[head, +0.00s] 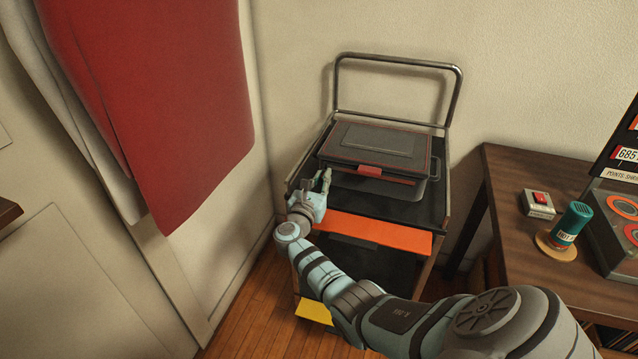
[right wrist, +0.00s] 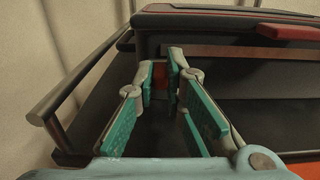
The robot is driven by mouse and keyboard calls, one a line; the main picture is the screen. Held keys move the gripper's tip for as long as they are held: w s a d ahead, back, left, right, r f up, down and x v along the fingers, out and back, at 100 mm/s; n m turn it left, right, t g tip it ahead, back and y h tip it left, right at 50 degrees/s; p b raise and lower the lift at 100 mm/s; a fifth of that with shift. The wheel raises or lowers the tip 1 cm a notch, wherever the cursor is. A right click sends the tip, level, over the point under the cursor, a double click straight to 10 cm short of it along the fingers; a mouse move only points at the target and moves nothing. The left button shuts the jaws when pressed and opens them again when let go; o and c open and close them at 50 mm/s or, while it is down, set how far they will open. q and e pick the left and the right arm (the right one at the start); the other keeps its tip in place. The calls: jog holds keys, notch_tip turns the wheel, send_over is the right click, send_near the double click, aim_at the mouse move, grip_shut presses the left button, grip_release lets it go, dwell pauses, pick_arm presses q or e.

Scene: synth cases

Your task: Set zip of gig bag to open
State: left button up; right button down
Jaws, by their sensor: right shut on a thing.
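The gig bag (head: 385,143) is a dark grey, box-shaped case with red trim, lying closed-looking on the top of a cart. A red tab (head: 372,170) is on its front edge and also shows in the right wrist view (right wrist: 285,32). My right gripper (head: 324,180) is at the bag's front left corner. In the right wrist view its teal-padded fingers (right wrist: 160,72) are shut on a small red piece (right wrist: 159,76), which looks like the zip pull; the fingers hide most of it. A reddish-brown strip (right wrist: 235,52) runs along the bag's front. My left gripper is not in view.
The cart (head: 441,209) has a tall metal handle (head: 398,60) at the back and an orange front strip (head: 375,232). A red cloth (head: 160,100) hangs at the left. A wooden table (head: 510,180) at the right holds a red-switch box (head: 538,203) and a teal cylinder (head: 571,222).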

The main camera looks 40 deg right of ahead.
jog(key=c, duration=1.6)
grip_release()
jog(key=shift+w+a, duration=0.15)
jog(key=shift+c, duration=0.2)
jog(key=v, duration=1.2)
